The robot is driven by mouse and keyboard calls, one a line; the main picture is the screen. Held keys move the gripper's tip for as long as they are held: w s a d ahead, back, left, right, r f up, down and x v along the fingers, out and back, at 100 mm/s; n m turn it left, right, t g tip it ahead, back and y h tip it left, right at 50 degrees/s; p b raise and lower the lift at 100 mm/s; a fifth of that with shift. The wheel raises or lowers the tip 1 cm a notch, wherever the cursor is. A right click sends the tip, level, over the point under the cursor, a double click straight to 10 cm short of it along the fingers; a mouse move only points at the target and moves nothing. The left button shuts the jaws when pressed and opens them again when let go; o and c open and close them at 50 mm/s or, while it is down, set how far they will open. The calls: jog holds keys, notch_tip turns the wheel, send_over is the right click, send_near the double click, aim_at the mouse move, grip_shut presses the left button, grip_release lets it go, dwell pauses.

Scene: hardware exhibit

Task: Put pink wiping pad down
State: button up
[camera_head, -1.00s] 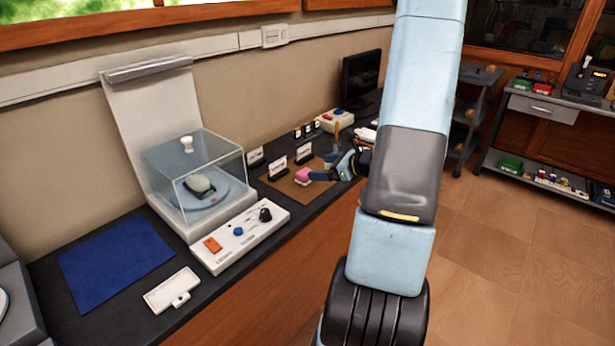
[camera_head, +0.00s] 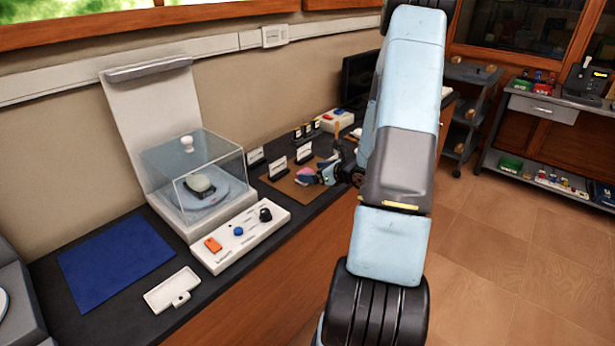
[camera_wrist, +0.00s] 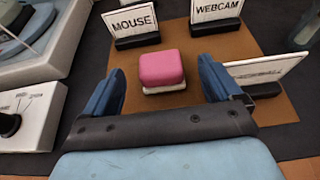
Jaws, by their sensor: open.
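The pink wiping pad (camera_wrist: 161,67) rests on the brown mat (camera_wrist: 185,115), with a pale layer under its pink top. It lies between and slightly beyond the fingertips of my gripper (camera_wrist: 162,80), which is open, with a gap on each side of the pad. In the head view the pad (camera_head: 304,175) shows small and partly covered by my gripper (camera_head: 318,176), low over the counter.
Label stands reading MOUSE (camera_wrist: 131,24) and WEBCAM (camera_wrist: 216,12) stand behind the pad; another label stand (camera_wrist: 262,72) is close to the right finger. A clear-covered exhibit (camera_head: 195,180) with a white control panel (camera_head: 240,235) is to the left.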

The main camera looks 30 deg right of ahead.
aim_at(305, 171)
jog(key=shift+x, duration=2.55)
jog(key=shift+f, duration=0.1)
jog(key=shift+c, duration=0.4)
jog(key=shift+s, duration=0.1)
jog(key=c, duration=1.1)
jog(key=shift+o, duration=0.2)
